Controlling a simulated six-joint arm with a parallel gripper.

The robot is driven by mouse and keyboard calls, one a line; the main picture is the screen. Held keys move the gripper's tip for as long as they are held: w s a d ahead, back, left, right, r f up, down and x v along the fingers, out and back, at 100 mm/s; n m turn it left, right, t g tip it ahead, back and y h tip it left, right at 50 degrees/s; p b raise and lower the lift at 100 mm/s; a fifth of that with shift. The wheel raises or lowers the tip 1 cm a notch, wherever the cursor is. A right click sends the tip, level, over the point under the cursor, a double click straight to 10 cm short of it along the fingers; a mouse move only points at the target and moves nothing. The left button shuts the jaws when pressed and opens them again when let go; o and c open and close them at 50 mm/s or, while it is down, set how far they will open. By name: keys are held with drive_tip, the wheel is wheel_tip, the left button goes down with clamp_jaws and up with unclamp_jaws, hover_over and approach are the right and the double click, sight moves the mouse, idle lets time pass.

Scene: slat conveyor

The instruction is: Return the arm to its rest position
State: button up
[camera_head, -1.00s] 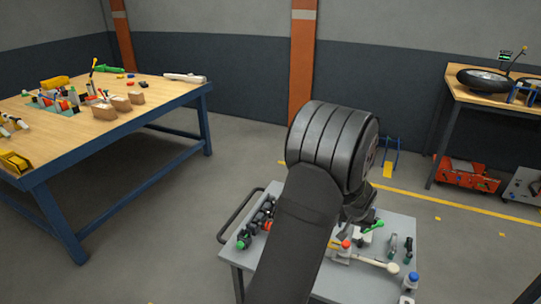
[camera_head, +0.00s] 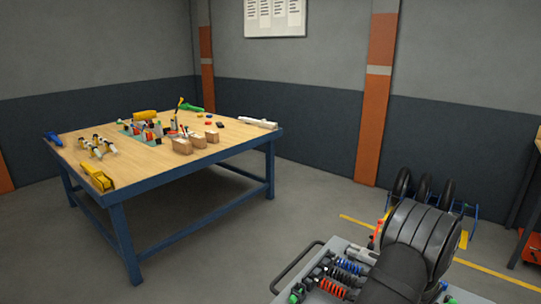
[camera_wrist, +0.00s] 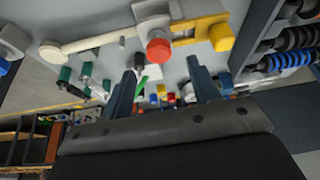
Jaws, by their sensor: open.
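My arm (camera_head: 420,240) shows at the lower right of the head view, over the grey cart; its gripper is hidden there. In the wrist view my gripper (camera_wrist: 163,78) is open, with its two dark fingers apart and nothing held between them. Small coloured parts, including a green one, show between and beyond the fingers. The grey cart top (camera_wrist: 98,15) fills much of that view, and I cannot tell how far the fingertips are from it.
The cart bears a cream rod (camera_wrist: 85,44), a red-capped part (camera_wrist: 158,49), a yellow part (camera_wrist: 221,38) and blue springs (camera_wrist: 290,58). A blue-framed workbench (camera_head: 235,150) with cartons and tools stands left. Tyres (camera_head: 424,190) stand behind my arm. Floor between bench and cart is clear.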

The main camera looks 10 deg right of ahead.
drive_tip(key=shift+x, duration=2.6)
drive_tip(key=shift+r, duration=0.1)
drive_tip(key=v, duration=1.7)
drive_tip(key=x, duration=1.7)
drive_tip(key=shift+f, duration=0.25)
wheel_tip(320, 180, up, 10)
drive_tip(key=s+d+m, duration=0.1)
drive_tip(key=s+d, duration=0.3)
drive_tip(key=s, duration=0.7)
drive_tip(key=shift+s+d+m+h, duration=0.2)
drive_tip(key=shift+s+m+h, duration=0.1)
drive_tip(key=shift+m, duration=0.1)
drive_tip(key=shift+o, duration=0.3)
drive_tip(key=shift+f, duration=0.15)
